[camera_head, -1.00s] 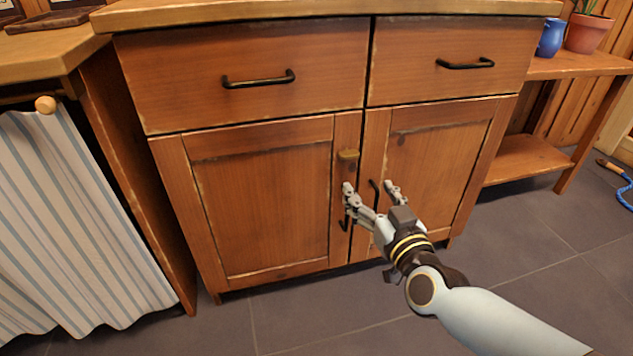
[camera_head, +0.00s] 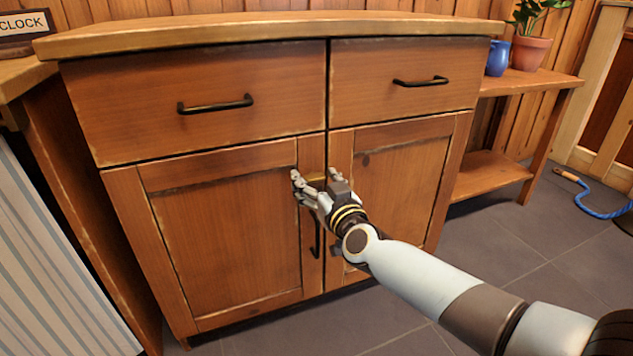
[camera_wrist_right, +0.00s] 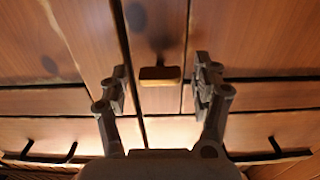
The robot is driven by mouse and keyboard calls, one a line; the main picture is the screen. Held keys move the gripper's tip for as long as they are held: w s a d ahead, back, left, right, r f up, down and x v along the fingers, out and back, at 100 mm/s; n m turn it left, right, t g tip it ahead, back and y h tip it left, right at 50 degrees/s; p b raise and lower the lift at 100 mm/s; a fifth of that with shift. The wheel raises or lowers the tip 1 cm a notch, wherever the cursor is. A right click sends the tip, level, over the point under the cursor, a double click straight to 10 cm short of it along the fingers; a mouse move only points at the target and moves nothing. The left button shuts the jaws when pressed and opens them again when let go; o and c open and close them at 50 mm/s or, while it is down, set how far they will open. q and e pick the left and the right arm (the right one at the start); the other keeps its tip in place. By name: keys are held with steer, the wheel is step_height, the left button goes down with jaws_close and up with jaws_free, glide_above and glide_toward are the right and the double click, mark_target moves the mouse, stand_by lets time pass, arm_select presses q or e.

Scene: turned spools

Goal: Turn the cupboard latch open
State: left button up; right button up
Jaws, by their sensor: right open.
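The cupboard latch (camera_head: 317,179) is a small brass bar lying crosswise near the top inner edge of the cupboard's left door (camera_head: 225,235). It also shows in the right wrist view as a short horizontal bar (camera_wrist_right: 160,76). My right gripper (camera_head: 315,175) is open in front of the doors, its fingers on either side of the latch. In the wrist view the right gripper's fingers (camera_wrist_right: 160,88) are wide apart, with a gap between each and the bar. I cannot tell how deep the fingertips reach. My left gripper is not in view.
Black handles sit on the left drawer (camera_head: 215,105), the right drawer (camera_head: 420,82) and the left door (camera_head: 317,240). A side shelf (camera_head: 530,85) holds a blue jug (camera_head: 498,58) and a potted plant (camera_head: 530,53). Grey floor (camera_head: 480,250) is clear in front.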

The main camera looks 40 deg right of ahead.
steer(key=c, duration=1.2)
